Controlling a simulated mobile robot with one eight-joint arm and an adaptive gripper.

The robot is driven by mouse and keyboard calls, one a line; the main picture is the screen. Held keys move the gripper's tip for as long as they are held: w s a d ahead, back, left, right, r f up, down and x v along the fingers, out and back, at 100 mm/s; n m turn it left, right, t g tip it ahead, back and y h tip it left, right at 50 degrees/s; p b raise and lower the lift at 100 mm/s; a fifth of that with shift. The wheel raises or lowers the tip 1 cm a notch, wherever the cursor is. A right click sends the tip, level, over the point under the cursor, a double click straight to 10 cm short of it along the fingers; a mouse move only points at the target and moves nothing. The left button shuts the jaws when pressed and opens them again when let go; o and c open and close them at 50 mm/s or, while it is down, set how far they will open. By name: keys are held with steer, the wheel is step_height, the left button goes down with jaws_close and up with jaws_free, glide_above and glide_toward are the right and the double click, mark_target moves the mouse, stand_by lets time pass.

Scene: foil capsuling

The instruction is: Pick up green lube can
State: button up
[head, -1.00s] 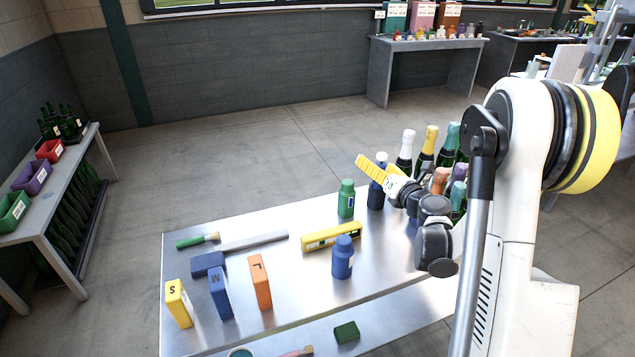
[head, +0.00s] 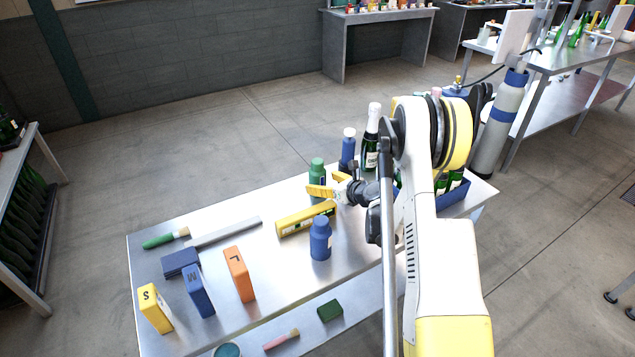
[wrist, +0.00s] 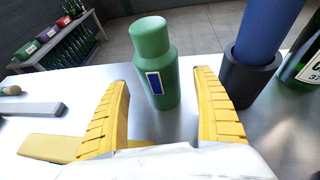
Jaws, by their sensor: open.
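The green lube can (head: 317,172) stands upright near the back edge of the metal table. In the wrist view the green can (wrist: 155,75) has a round green cap and a blue label with a pale border on its front. My gripper (head: 322,190) is open, with its yellow fingers in front of the can. In the wrist view the open gripper (wrist: 164,90) has one finger on each side of the can's lower body, with gaps on both sides. The can appears between the fingertips or just beyond them; I cannot tell which.
A blue bottle in a dark holder (wrist: 253,65) stands close to the right finger. A yellow level (head: 305,218) and a blue can (head: 320,238) are nearer the front. A champagne bottle (head: 371,140) stands behind. Lettered blocks (head: 239,273) stand at the left.

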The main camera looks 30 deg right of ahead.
mark_target(317, 180)
steer(key=x, duration=0.3)
steer(key=shift+w+f+b, duration=0.2)
steer(key=shift+w+b, duration=0.05)
steer(key=shift+b, duration=0.15)
steer(key=shift+r, duration=0.1)
steer(key=c, duration=1.5)
